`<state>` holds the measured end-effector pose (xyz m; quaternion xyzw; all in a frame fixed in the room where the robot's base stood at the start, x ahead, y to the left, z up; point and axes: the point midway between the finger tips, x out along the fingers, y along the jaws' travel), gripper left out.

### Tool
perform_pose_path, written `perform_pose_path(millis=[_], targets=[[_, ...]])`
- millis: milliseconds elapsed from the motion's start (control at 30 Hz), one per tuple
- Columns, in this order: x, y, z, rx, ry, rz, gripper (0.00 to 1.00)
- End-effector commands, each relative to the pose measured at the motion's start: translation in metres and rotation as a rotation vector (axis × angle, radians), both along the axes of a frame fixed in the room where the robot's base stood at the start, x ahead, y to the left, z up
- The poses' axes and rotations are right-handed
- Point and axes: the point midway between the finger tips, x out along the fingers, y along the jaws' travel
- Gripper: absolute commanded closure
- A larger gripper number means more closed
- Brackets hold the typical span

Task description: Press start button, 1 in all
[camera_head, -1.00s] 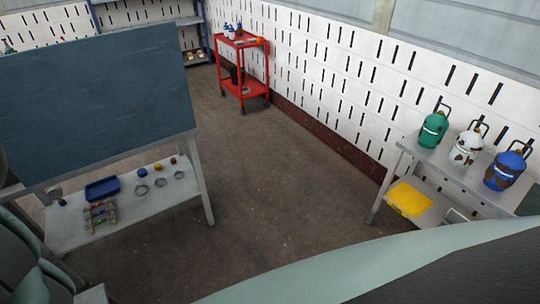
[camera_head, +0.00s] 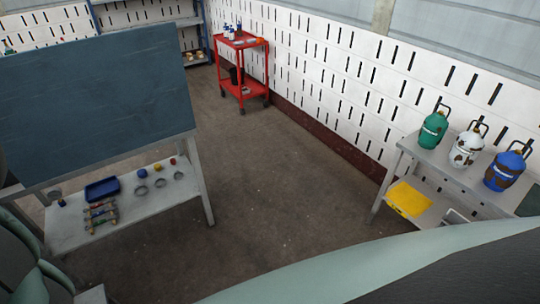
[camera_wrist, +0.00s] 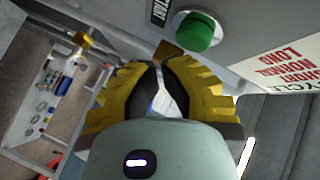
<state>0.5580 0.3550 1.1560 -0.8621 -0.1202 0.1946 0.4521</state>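The green round start button (camera_wrist: 198,31) sits on a grey panel (camera_wrist: 245,30) at the top of the wrist view. A black label with white letters (camera_wrist: 159,11) is beside it, partly cut off. My gripper (camera_wrist: 160,58) has yellow ribbed fingers with dark inner pads. Nothing is seen held. I cannot tell whether a tip touches the panel. The button and gripper do not show in the head view.
A white sign with red letters (camera_wrist: 291,65) is right of the button. In the head view, a table with a dark board (camera_head: 95,100) stands left, a red trolley (camera_head: 243,70) at the back, and a bench with several canisters (camera_head: 433,130) right. Open floor lies between.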

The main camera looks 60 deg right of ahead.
Motion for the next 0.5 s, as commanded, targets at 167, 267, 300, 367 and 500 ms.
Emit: perform_pose_path(millis=[167, 267, 300, 367, 500], targets=[[0.0023, 0.0041, -0.0002, 0.002, 0.000, -0.001, 1.00], [0.0040, 0.0069, 0.0008, 0.002, -0.002, -0.002, 1.00], [0.0043, 0.0074, 0.0009, 0.002, -0.002, -0.003, 1.00], [0.0045, 0.0074, 0.0011, 0.002, -0.001, -0.004, 1.00], [0.0044, 0.0070, 0.0007, 0.001, -0.001, -0.004, 1.00]])
